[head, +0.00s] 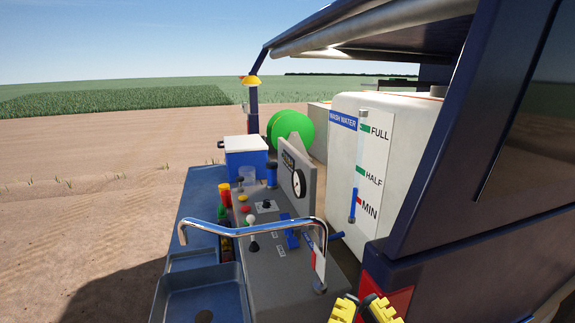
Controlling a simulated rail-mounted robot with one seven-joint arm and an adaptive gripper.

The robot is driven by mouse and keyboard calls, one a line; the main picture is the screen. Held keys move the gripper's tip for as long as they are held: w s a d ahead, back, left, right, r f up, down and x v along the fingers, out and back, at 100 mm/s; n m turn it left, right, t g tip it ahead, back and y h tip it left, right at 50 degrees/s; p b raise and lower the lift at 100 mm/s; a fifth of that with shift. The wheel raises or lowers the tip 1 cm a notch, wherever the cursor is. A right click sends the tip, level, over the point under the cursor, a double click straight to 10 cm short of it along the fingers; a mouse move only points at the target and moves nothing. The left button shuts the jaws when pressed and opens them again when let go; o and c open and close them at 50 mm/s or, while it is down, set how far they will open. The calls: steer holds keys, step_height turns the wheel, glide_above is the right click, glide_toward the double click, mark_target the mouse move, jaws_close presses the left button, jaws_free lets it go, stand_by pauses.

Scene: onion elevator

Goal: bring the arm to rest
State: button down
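Two yellow ribbed pieces with dark parts (380,309) show at the bottom edge, right of centre, a little apart from each other. Nothing that is clearly my gripper touches the console or the sink.
A grey console (283,262) carries knobs, a gauge and a lever. Behind stand a blue bin with a white lid (245,163) and a wash water tank (341,150). A dark frame fills the right.

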step_height(320, 180, up, 28)
steer(key=p, duration=2.5)
steer(key=shift+p, duration=0.4)
